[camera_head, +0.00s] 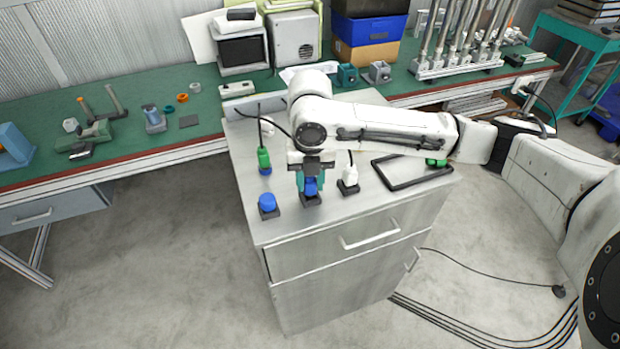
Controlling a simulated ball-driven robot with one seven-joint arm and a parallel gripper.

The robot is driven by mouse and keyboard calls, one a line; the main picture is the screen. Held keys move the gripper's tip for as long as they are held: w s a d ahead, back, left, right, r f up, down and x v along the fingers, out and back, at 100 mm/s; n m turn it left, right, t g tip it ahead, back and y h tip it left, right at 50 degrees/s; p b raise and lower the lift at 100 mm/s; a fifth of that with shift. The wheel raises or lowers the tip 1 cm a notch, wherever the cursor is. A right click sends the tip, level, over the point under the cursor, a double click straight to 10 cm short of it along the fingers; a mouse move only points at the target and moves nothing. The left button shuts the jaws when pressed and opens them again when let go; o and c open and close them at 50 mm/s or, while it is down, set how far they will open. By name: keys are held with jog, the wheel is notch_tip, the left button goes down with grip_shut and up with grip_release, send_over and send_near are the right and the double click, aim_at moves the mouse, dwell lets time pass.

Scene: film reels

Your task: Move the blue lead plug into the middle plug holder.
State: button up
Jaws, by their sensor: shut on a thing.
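My gripper (311,183) points down over the cabinet top, its teal fingers shut on a blue plug (311,187). The plug is at the middle plug holder (311,201), a dark square block. Its lower end is right at the block, but I cannot tell whether it is seated. The left holder (269,213) carries a blue rounded piece (267,202). The right holder (347,189) has a white plug (350,175) upright in it. The fingers and wrist hide part of the held plug and its lead.
A green plug with a blue lower end (264,160) stands behind the left holder, with a dark lead. A black frame (411,170) with a green item (436,162) lies at right. My arm spans above the cabinet top (290,226). A cluttered green workbench (215,112) is behind.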

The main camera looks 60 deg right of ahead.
aim_at(310, 179)
jog(key=shift+f+b, duration=0.3)
jog(key=shift+f, duration=0.15)
jog(key=o, duration=0.8)
jog(key=shift+c, duration=0.2)
jog(key=shift+r, duration=0.1)
notch_tip(310, 179, up, 11)
jog(key=p, duration=0.8)
jog(key=shift+p, duration=0.35)
